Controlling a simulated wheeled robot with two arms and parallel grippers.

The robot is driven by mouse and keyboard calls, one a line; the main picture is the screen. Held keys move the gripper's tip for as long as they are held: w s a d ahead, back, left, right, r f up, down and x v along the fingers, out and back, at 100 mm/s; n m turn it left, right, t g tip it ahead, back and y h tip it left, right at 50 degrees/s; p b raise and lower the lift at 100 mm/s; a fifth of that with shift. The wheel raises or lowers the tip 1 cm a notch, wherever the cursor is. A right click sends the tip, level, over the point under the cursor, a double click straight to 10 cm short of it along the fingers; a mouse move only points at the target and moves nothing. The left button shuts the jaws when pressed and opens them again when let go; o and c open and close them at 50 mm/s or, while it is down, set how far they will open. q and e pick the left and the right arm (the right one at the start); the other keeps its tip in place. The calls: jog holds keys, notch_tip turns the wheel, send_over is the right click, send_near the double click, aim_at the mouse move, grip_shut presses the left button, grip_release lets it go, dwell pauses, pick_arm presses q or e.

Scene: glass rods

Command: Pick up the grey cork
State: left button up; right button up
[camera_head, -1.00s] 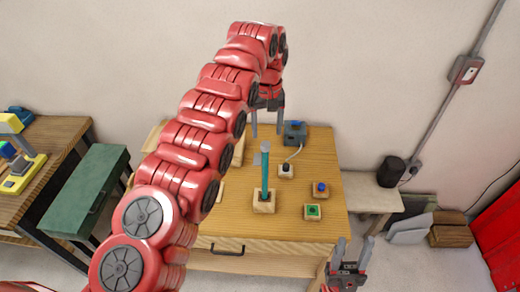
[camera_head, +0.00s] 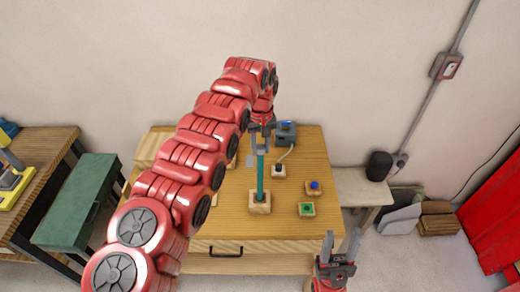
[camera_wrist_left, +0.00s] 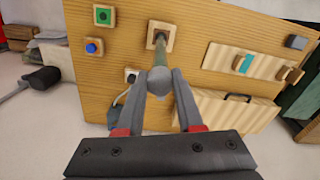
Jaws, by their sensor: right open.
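The grey cork (camera_wrist_left: 159,81) sits on top of an upright teal glass rod (camera_head: 260,178), which stands in a wooden block (camera_head: 260,203) on the table. My left gripper (camera_head: 262,143) is at the cork, and its two fingers lie on either side of it in the left wrist view (camera_wrist_left: 159,90). I cannot tell whether the fingers press on the cork or leave a small gap. In the head view the fingers partly hide the cork. My right gripper (camera_head: 340,242) is open and empty, beyond the table's front right edge.
On the wooden table (camera_head: 285,228) are a blue button (camera_head: 315,187), a green button (camera_head: 306,209) and a black plug on a block (camera_head: 279,171). A grey box (camera_head: 286,133) stands at the back.

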pick_arm(q)
jog(key=shift+a, duration=0.25)
grip_shut()
jog(key=shift+d, duration=0.1)
jog(key=shift+r, duration=0.2)
